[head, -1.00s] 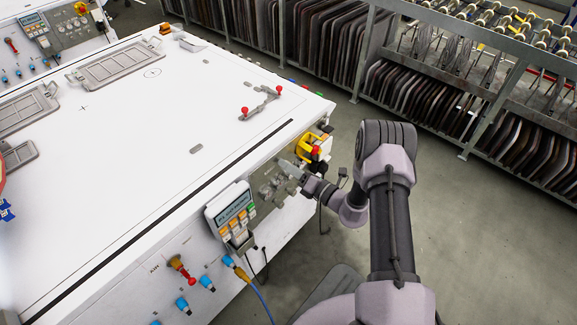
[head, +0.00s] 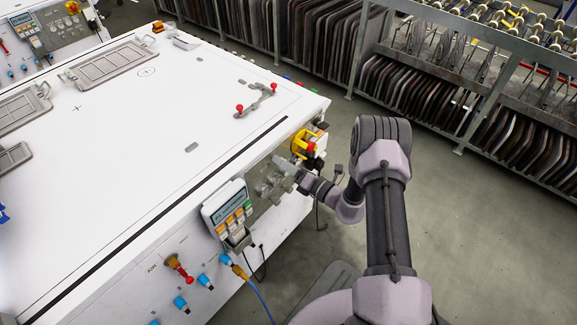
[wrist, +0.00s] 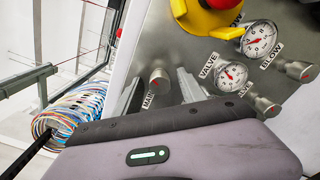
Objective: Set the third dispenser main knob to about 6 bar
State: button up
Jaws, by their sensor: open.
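The main knob (wrist: 158,82) is a round metal knob with a reddish face on the grey panel (wrist: 160,42), with a "MAIN" label beside it. My gripper (wrist: 158,92) is open, its two fingers on either side of the knob in the picture; I cannot tell whether they touch it. Two white gauges with red needles, VALVE (wrist: 231,76) and BLOW (wrist: 260,40), sit to the right. No gauge for the main knob is clearly visible. In the head view my gripper (head: 287,165) is at the panel (head: 266,190), covering part of it.
Racks (head: 430,90) stand behind; grey floor lies between.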

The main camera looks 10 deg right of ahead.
jog(key=p+v, duration=0.4)
jog(key=v, duration=1.3)
jog(key=shift+s, duration=0.15)
jog(key=shift+d, duration=0.1)
jog(key=s+a+r+n+g+y, duration=0.1)
jog(key=s+a+r+n+g, duration=0.2)
jog(key=a+r+n+g, duration=0.6)
jog(key=s+a+r+n+g+y, duration=0.1)
jog(key=s+a+r+n+g, duration=0.3)
jog(key=r+n, duration=0.85)
jog(key=s+r+n+t+h, duration=0.4)
jog(key=s+r+n+h, duration=0.6)
jog(key=s+r+n, duration=0.2)
jog(key=shift+s+a+r+n+h, duration=0.3)
jog(key=shift+s+a+r+n, duration=0.05)
jog(key=shift+r+n, duration=0.45)
